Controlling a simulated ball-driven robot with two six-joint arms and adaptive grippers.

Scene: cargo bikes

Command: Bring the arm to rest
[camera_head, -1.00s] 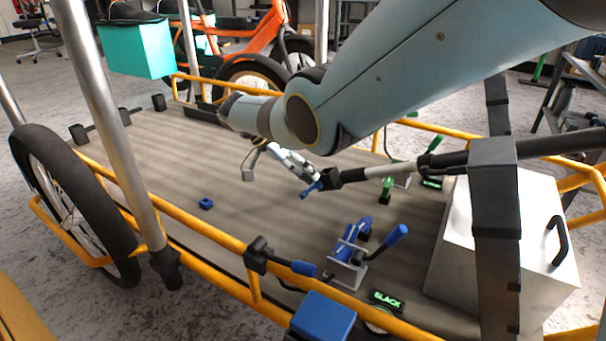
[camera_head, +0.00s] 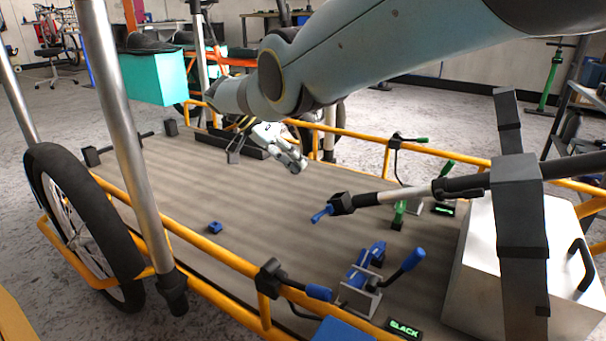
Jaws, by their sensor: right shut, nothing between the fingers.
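My right arm reaches in from the top right and crosses the upper middle of the picture. Its right gripper (camera_head: 291,159) hangs over the far part of the cargo bed (camera_head: 170,180). It is shut and holds nothing. It is apart from the black and silver bar with a blue tip (camera_head: 372,199) to its lower right. Part of the gripper's linkage is small and hard to make out. My left gripper does not show.
Yellow rails (camera_head: 222,253) edge the bed. A small blue block (camera_head: 215,227) lies on it. A blue clamp (camera_head: 367,265), a green clamp (camera_head: 399,213) and a silver box (camera_head: 476,253) stand at the right. A teal box (camera_head: 155,77) is at the back left.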

